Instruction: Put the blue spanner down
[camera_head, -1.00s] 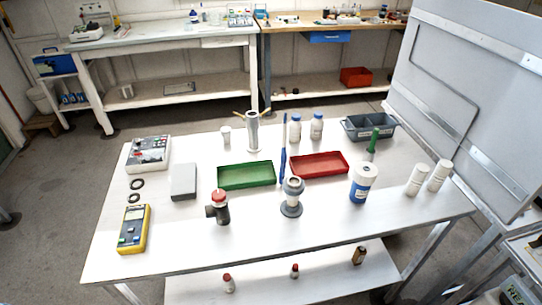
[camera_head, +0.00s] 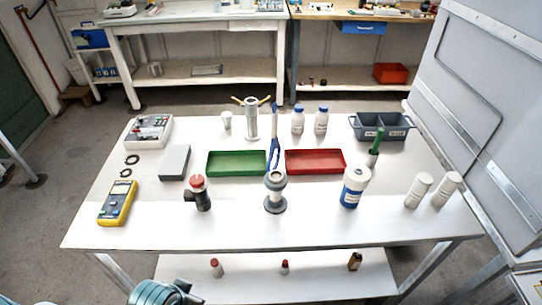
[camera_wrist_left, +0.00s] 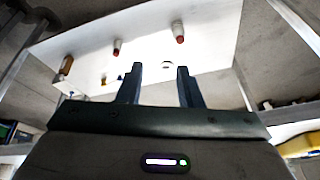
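The blue spanner (camera_head: 273,150) shows in the head view as a long narrow blue shape between the green tray (camera_head: 236,172) and the red tray (camera_head: 315,172). Its lower end is partly behind the grey flanged fitting (camera_head: 275,197). I cannot tell whether it lies flat or leans. No gripper is at it. My left gripper (camera_wrist_left: 158,70) is open and empty in the left wrist view, its two fingers apart, facing the low shelf with small bottles. In the head view only a part of my arm shows at the bottom edge. My right gripper is not in view.
The white table (camera_head: 130,228) also holds a yellow meter (camera_head: 117,203), a red-capped black fitting (camera_head: 201,195), a blue-and-white canister (camera_head: 354,187) and a grey divided bin (camera_head: 381,127). A grey panel (camera_head: 490,120) stands at the right.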

